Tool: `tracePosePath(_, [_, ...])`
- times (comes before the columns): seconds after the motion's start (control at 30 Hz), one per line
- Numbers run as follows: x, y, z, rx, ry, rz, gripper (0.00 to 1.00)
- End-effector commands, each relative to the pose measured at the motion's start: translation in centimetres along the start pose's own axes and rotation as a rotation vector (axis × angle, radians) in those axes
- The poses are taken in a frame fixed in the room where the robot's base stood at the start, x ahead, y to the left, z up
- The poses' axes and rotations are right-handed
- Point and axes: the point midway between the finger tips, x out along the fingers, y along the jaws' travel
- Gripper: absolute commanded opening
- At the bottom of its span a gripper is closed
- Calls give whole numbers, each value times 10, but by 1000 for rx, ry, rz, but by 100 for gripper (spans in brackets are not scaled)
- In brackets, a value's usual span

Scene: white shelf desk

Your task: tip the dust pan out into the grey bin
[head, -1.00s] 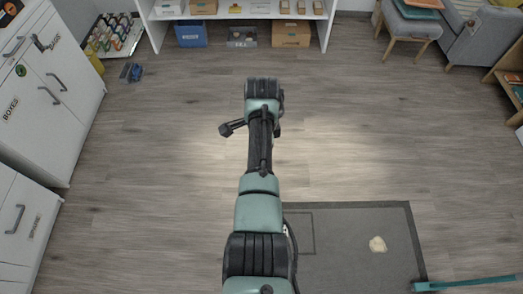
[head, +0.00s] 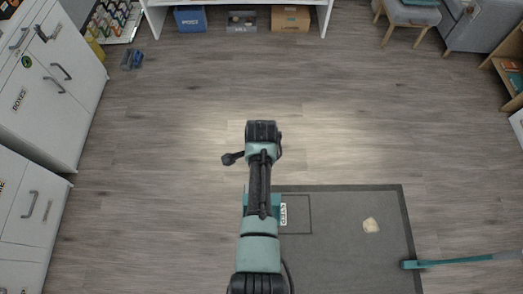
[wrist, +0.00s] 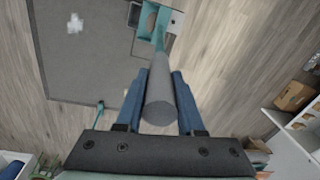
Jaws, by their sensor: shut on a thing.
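My gripper (wrist: 160,105) is shut on a grey, round handle (wrist: 160,100) in the wrist view. The handle runs into a teal part of the dust pan (wrist: 150,20) at the top of that view. A brown patch shows at the pan; I cannot tell what it is. In the head view my arm hides most of the pan, with teal edges (head: 276,204) showing beside it over the dark mat. Whether the pan touches the mat is unclear. A grey box (head: 241,21) stands under the back shelf; I cannot tell if it is the grey bin.
The grey mat (head: 345,255) bears a pale crumpled lump (head: 371,225) and a marked square with a label (head: 283,213). A teal-handled tool (head: 460,262) lies at the mat's right edge. White cabinets (head: 50,90) stand left. The floor between mat and shelf is clear.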

Motion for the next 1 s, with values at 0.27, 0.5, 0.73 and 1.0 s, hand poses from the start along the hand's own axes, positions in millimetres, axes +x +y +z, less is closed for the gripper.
tracePosePath(0.27, [3, 27, 6, 0, 7, -39, 0])
tracePosePath(0.5, [7, 49, 10, 0, 14, -73, 0])
tracePosePath(0.73, [13, 70, 14, 0, 21, -105, 0])
tracePosePath(1.0, [19, 96, 19, 0, 28, -143, 0])
